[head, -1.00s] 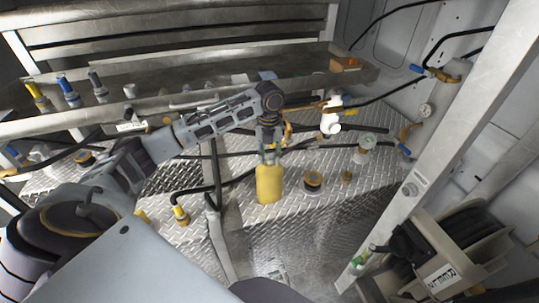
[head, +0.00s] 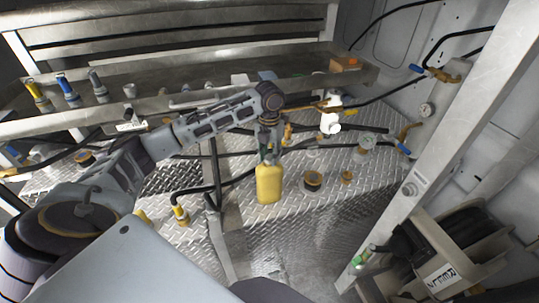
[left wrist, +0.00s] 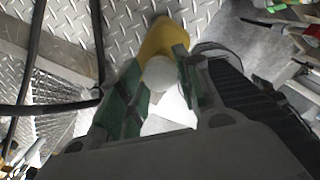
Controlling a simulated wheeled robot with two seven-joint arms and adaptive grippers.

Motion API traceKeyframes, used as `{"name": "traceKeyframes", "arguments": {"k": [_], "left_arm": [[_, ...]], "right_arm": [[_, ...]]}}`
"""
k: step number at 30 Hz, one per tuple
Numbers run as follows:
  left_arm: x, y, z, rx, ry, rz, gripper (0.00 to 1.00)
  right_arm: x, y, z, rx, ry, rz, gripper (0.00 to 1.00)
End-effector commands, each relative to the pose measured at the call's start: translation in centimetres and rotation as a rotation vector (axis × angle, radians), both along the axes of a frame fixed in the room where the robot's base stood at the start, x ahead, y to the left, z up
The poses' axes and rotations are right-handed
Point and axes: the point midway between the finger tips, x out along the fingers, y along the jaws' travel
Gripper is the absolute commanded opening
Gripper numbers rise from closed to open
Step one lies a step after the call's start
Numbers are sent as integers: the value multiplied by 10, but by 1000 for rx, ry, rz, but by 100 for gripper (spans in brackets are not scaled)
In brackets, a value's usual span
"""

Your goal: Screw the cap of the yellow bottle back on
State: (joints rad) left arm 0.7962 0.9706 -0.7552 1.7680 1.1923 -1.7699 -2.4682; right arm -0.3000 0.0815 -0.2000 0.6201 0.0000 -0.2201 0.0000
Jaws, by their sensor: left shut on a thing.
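The yellow bottle (head: 268,186) stands upright on the diamond-plate deck in the head view. It also shows in the left wrist view (left wrist: 165,38), partly behind my fingers. My left gripper (head: 268,157) comes down on the bottle's top from above. In the left wrist view, my left gripper (left wrist: 160,80) has its green-padded fingers on both sides of a round white cap (left wrist: 160,73) at the bottle's mouth. The fingers are shut on the cap. Whether the cap is threaded on cannot be told. My right gripper is not in view.
A dark round fitting (head: 312,181) and a small brass fitting (head: 347,177) stand right of the bottle. A black hose with a yellow end (head: 180,214) lies to the left. A metal shelf (head: 200,90) runs behind, and a slanted post (head: 440,140) stands at right.

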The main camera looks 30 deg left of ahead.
Motion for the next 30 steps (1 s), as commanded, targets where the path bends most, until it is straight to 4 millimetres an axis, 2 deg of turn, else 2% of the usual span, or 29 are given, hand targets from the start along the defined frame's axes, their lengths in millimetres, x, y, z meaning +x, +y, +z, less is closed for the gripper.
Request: {"name": "traceKeyframes", "arguments": {"k": [6, 20, 30], "left_arm": [[0, 0, 0, 0, 0, -82, 25], [0, 0, 0, 0, 0, -114, 25], [0, 0, 0, 0, 1, -295, 25]], "right_arm": [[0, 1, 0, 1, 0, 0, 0], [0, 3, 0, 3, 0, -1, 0], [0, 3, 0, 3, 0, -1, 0]]}}
